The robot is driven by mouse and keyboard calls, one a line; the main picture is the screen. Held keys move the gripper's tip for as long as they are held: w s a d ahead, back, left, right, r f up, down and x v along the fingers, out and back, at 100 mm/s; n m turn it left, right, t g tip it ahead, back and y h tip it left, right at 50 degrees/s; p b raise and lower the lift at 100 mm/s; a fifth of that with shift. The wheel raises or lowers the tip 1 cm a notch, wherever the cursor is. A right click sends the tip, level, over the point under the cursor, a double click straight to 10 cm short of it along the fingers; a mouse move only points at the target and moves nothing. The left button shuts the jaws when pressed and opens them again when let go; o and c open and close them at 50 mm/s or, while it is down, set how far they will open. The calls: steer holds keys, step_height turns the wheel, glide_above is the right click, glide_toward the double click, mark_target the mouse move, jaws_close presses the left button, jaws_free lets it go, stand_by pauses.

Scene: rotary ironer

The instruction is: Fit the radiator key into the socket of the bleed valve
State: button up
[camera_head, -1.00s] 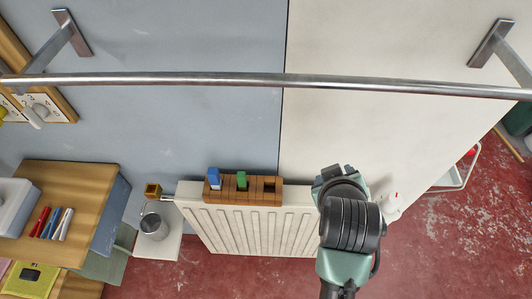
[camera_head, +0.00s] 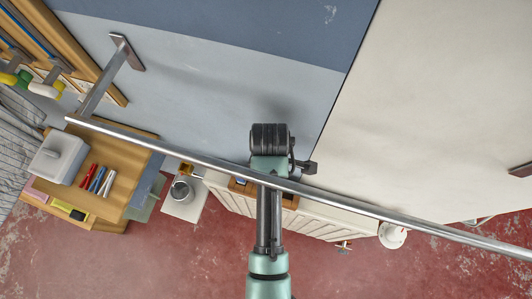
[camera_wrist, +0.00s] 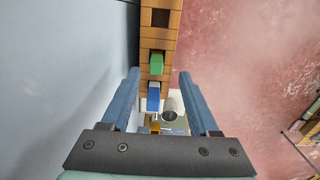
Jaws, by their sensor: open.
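A wooden rack (camera_wrist: 145,45) sits on the radiator. In the wrist view it holds a green block-shaped piece (camera_wrist: 157,62) and a blue one (camera_wrist: 153,97), with an empty dark slot (camera_wrist: 160,18) farther up. I cannot tell which piece is the radiator key. A small brass-yellow block (camera_wrist: 154,128), apparently the bleed valve's socket, lies beyond the blue piece; it also shows at the radiator's left end in the head view (camera_head: 186,169). My gripper (camera_wrist: 158,80) is open, its fingers appearing on either side of the green and blue pieces. In the head view my arm hides most of the rack.
The white radiator (camera_head: 225,198) stands against the wall. A long metal rail (camera_head: 385,212) crosses in front of my arm's view. A grey cup (camera_head: 181,191) is beside the brass block. A wooden table (camera_head: 122,190) with pens stands left; a white valve knob (camera_head: 392,235) is right.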

step_height(320, 180, down, 3)
steer(key=shift+w+r, duration=0.1)
steer(key=shift+r, duration=0.05)
steer(key=shift+w+a+f+p, duration=0.1)
steer(key=shift+a+f, duration=0.05)
steer(key=shift+f, duration=0.7)
steer(key=shift+w+a+f+p, duration=0.1)
steer(key=shift+f, duration=0.75)
steer(key=shift+w+a+f+p, duration=0.1)
steer(key=shift+a+f, duration=0.05)
steer(key=shift+f, duration=0.7)
jaws_close()
